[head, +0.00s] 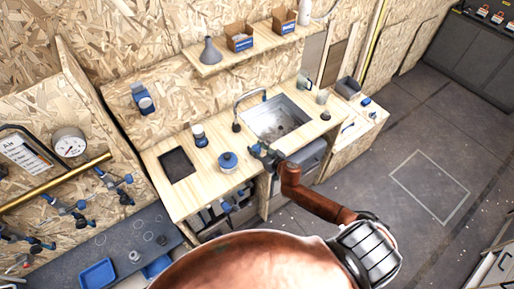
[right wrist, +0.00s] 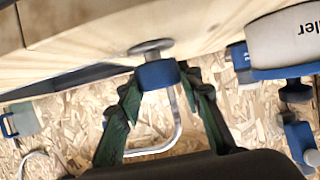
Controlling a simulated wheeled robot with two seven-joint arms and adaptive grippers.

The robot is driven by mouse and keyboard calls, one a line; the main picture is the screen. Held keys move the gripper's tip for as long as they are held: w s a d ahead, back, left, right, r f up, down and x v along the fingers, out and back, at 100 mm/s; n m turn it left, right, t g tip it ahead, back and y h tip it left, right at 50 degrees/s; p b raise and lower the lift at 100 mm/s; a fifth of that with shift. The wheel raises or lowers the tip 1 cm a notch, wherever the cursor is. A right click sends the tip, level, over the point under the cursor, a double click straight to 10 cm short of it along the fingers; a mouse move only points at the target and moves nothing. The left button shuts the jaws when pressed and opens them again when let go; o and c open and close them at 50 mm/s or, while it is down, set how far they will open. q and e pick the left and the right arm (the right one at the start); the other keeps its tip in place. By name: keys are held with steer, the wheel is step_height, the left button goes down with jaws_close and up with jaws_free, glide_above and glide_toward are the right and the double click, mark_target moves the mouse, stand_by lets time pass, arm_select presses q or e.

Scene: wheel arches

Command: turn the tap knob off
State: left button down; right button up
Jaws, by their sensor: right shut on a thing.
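The tap knob (right wrist: 157,74) is a blue piece with a grey round part at one end. It sits between the two green fingers of my right gripper (right wrist: 160,84), which are closed on it. In the head view my right gripper (head: 264,152) is at the front edge of the wooden counter, just in front of the sink (head: 280,118), and largely hides the knob. My left gripper is out of view.
A blue round container (head: 228,161) stands on the counter just left of my right gripper. A white and blue canister (head: 199,135) and a dark flat panel (head: 177,165) are farther left. A cup (head: 322,97) stands right of the sink. The floor (head: 375,170) at right is open.

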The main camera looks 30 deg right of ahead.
steer(key=shift+d, duration=0.1)
steer(key=c, duration=0.3)
steer(key=shift+c, duration=0.2)
